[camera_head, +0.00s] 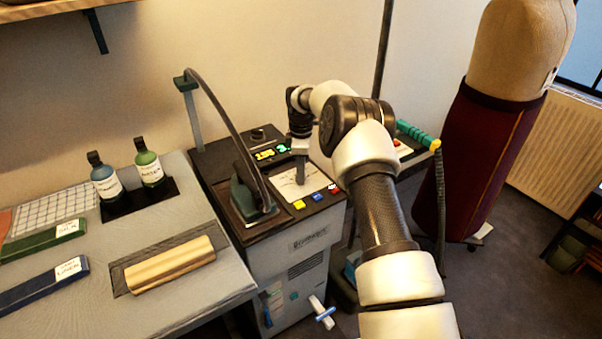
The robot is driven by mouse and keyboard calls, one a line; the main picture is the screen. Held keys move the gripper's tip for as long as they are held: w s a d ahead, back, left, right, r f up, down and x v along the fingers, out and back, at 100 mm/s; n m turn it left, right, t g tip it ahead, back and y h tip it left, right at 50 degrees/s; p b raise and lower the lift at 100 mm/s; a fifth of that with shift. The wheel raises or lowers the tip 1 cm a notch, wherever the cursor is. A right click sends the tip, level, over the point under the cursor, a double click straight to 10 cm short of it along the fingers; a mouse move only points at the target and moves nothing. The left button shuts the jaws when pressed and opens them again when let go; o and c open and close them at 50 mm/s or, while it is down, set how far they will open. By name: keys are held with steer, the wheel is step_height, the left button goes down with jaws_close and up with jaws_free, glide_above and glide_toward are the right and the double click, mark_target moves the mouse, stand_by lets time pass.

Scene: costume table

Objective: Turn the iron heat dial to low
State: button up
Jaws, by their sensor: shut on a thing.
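The iron station (310,243) is a grey cabinet with a black top, in the middle of the head view. A white dial panel (285,188) lies on its top, with print too small to read. My gripper (300,181) points down onto this panel and is shut on the heat dial, which the fingers hide. The dial's pointer and setting cannot be seen. The dark green iron (244,197) rests on the black top to the left of the panel, with a dark hose arching over it.
A black knob (257,134) is at the back. A dress form (490,150) stands at right.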

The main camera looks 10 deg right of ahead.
steer(key=shift+n, duration=1.5)
steer(key=o, duration=1)
steer(key=shift+o, duration=0.2)
steer(key=shift+r, duration=0.15)
step_height(320, 180, up, 17)
steer(key=p, duration=0.1)
steer(key=shift+s+r, duration=0.1)
steer(key=shift+r, duration=0.05)
